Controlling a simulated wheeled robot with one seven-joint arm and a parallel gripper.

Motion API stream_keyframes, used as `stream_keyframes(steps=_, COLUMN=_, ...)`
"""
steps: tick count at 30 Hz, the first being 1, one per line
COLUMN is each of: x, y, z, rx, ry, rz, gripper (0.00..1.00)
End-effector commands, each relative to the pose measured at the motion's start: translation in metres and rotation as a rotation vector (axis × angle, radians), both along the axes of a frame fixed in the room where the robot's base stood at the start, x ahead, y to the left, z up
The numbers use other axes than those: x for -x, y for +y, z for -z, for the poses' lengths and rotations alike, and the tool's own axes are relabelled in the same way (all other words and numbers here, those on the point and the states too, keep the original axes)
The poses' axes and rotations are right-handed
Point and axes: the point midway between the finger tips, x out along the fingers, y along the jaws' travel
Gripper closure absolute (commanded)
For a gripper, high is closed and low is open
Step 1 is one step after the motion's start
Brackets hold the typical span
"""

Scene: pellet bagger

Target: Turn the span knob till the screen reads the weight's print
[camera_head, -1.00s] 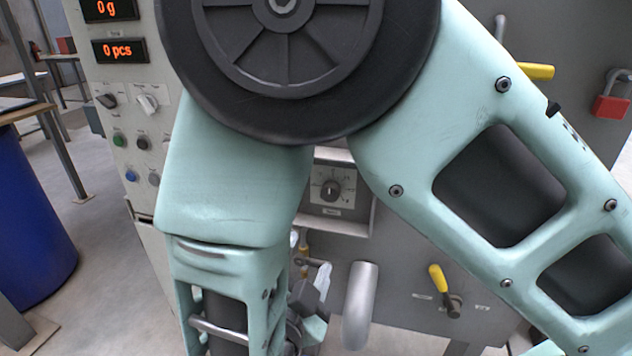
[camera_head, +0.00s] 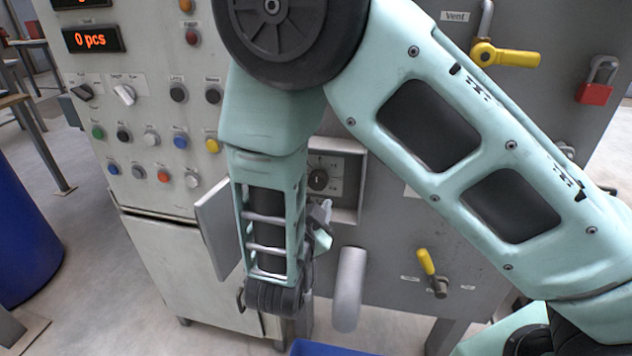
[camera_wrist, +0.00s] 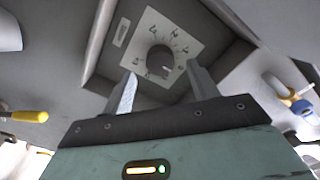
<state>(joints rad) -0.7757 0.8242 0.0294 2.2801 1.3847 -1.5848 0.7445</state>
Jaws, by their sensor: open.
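A dark round knob (camera_wrist: 160,60) sits on a white dial plate (camera_wrist: 183,40) inside a recessed box in the wrist view. In the head view this knob (camera_head: 318,180) shows just right of my forearm, which hides part of its box. Its lettering is too small to read. My gripper (camera_wrist: 160,82) is open and empty, its fingers in front of the recess, pointing toward the knob and apparently apart from it. In the head view it is mostly hidden behind my arm. A screen (camera_head: 93,39) reads "0 pcs"; a second display (camera_head: 80,3) above is cut off. No weight is seen.
A panel with several buttons (camera_head: 151,138) and two switches is at left. An open flap (camera_head: 214,225) stands left of my forearm. A yellow-handled lever (camera_head: 427,262), a grey pipe (camera_head: 349,290), a yellow vent handle (camera_head: 505,55) and a red padlock (camera_head: 594,94) are around the grey panel.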

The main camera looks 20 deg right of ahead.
Motion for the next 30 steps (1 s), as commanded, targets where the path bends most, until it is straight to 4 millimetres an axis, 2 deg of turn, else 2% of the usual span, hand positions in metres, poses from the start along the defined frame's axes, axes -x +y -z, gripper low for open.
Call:
stream_keyframes(steps=3, x=-0.017, y=-0.012, z=-0.001, rx=0.000, ry=-0.002, rz=0.003, gripper=0.41)
stream_keyframes(steps=9, x=-0.032, y=-0.022, z=0.000, rx=0.000, ry=-0.001, rz=0.001, gripper=0.41)
stream_keyframes(steps=19, x=-0.035, y=-0.023, z=0.000, rx=0.000, ry=-0.001, rz=-0.001, gripper=0.41)
stream_keyframes(steps=20, x=-0.035, y=-0.023, z=0.000, rx=0.000, ry=-0.001, rz=-0.001, gripper=0.44)
stream_keyframes(steps=24, x=-0.035, y=-0.023, z=0.000, rx=0.000, ry=-0.001, rz=-0.001, gripper=0.82)
stream_keyframes(steps=25, x=-0.035, y=-0.023, z=0.000, rx=0.000, ry=-0.001, rz=-0.001, gripper=0.85)
stream_keyframes(steps=30, x=-0.034, y=-0.023, z=0.000, rx=0.003, ry=0.001, rz=-0.001, gripper=0.85)
